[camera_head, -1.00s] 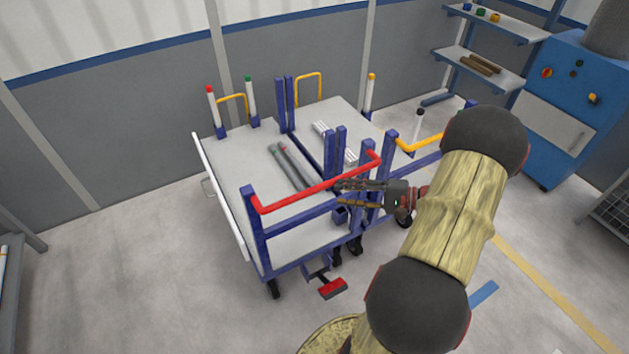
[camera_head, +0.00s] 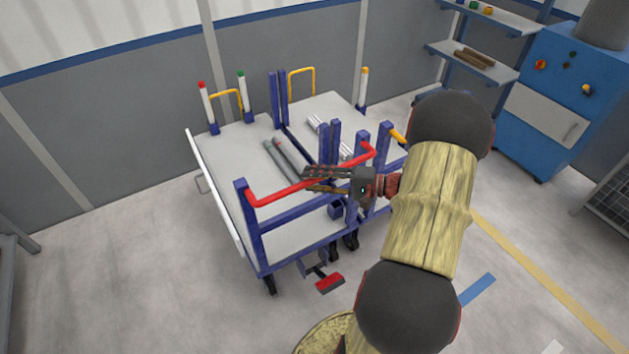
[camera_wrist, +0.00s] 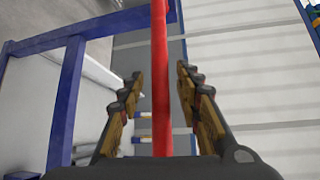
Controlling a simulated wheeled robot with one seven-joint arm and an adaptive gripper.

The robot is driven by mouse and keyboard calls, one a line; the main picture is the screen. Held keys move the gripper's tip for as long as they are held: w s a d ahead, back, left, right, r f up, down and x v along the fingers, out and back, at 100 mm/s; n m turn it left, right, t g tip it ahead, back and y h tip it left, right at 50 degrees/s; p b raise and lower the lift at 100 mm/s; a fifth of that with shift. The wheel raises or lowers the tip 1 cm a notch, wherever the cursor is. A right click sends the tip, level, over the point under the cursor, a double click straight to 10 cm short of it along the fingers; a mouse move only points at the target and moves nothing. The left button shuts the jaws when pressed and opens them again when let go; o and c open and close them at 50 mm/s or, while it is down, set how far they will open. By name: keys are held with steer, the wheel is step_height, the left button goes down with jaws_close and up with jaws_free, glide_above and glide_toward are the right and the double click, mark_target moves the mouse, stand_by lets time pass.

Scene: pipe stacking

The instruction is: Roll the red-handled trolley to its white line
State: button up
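The red-handled trolley (camera_head: 240,185) has a grey deck and blue posts, and stands upright on the floor. Its red handle bar (camera_head: 285,193) runs along the near side. My gripper (camera_head: 305,180) is at the right part of this bar, with its fingers pointing left. In the wrist view the red bar (camera_wrist: 160,90) passes between the two open fingers, with a gap on each side.
A second trolley with a yellow handle (camera_head: 398,136) stands close on the right. Grey pipes (camera_head: 284,160) lie on the red-handled trolley's deck. A red pedal (camera_head: 329,283) sits low at its near side. A blue machine (camera_head: 548,110) stands right.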

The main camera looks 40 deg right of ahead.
steer(key=c, duration=0.8)
jaws_close()
stand_by(0.4)
